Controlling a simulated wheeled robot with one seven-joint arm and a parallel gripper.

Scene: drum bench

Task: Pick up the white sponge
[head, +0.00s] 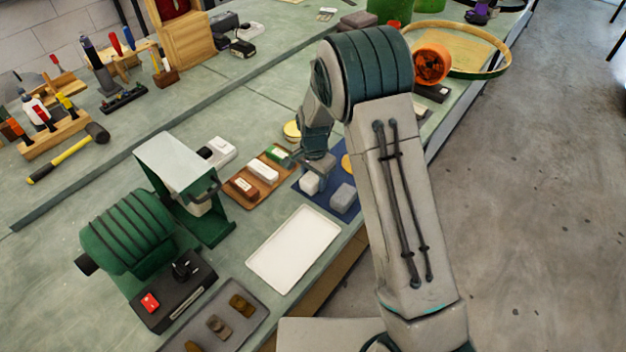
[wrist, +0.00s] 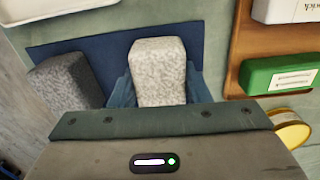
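The white sponge (wrist: 158,72) is a pale, speckled block at the middle of the wrist view, over the blue mat (wrist: 85,48). In the head view it shows as a small white block (head: 309,183) just below my gripper (head: 317,166). In the wrist view the fingers of my gripper (wrist: 160,88) stand on either side of the sponge, very close to its sides. I cannot tell whether they press on it or whether it is clear of the mat. A grey sponge (wrist: 67,82) lies to its left on the mat, and also shows in the head view (head: 342,197).
A wooden tray (wrist: 243,40) with a green-and-white block (wrist: 280,75) lies to the right in the wrist view. A round yellow tin (wrist: 291,131) is near it. In the head view an empty white tray (head: 294,248) lies nearer, beside the green machine (head: 130,235).

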